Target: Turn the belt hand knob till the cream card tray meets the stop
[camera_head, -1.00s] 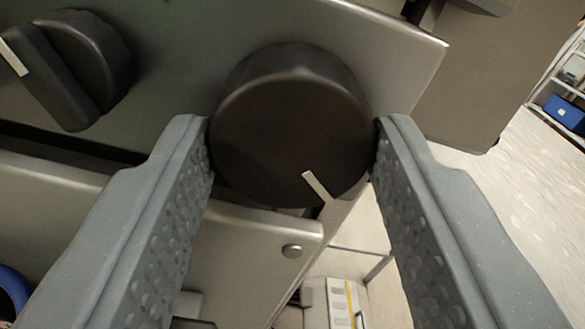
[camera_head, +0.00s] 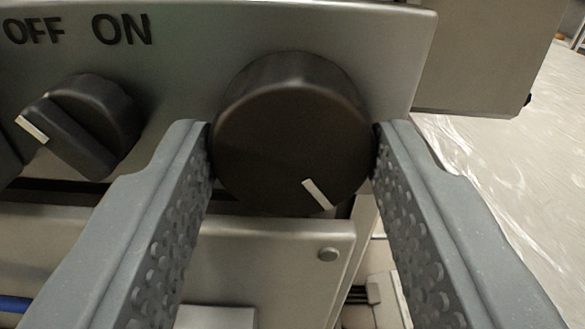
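The belt hand knob (camera_head: 290,135) is a large dark round knob with a white line at its lower right edge, on the grey panel in the middle of the view. The two grey dimpled fingers of my gripper (camera_head: 292,150) lie against its left and right sides, shut on it. I do not see the cream card tray or the stop in this view.
A smaller dark switch knob (camera_head: 88,125) with a white mark sits left on the panel (camera_head: 200,60), below the words OFF and ON. A lower metal cover (camera_head: 270,250) with a round button lies beneath. Pale floor (camera_head: 500,130) is open at the right.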

